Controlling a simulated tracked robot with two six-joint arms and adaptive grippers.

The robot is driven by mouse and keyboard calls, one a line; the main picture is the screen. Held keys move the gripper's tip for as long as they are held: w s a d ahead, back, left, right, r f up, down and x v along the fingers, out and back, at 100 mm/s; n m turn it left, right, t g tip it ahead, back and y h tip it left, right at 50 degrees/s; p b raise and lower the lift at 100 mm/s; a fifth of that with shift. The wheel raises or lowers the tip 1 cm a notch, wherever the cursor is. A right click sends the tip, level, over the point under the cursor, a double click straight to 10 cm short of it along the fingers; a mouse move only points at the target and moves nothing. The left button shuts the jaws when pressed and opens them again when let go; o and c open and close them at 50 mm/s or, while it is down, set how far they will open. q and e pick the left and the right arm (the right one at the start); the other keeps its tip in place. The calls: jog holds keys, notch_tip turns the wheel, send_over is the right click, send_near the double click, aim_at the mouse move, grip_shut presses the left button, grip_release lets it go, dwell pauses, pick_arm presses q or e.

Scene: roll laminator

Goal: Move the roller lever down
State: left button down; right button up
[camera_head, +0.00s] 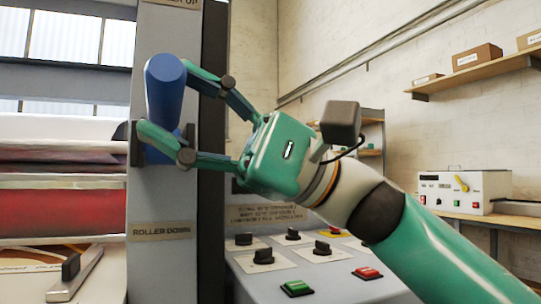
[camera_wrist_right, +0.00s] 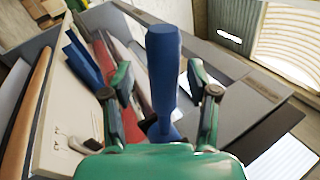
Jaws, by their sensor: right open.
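The roller lever (camera_head: 166,82) is a blue handle on the grey upright panel (camera_head: 160,275), between a label at the top ending in "UP" and the "ROLLER DOWN" label (camera_head: 162,231). Its thick end is up, and its base is partly hidden by a finger. My right gripper (camera_head: 165,98) is open with its green fingers on either side of the lever. In the right wrist view, the lever (camera_wrist_right: 163,75) stands between the two spread fingers (camera_wrist_right: 155,98), with visible gaps. Whether any finger touches it I cannot tell. My left gripper is not in view.
A control panel with black knobs, a green button (camera_head: 297,288) and a red button (camera_head: 367,273) lies below my right arm. Red rollers (camera_head: 60,210) are at left. A white box (camera_head: 465,190) stands on a bench at right, below a wall shelf (camera_head: 480,75).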

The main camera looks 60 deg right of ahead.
jog(key=v, duration=1)
dwell(0.4)
jog(key=shift+f, duration=0.1)
dwell(0.5)
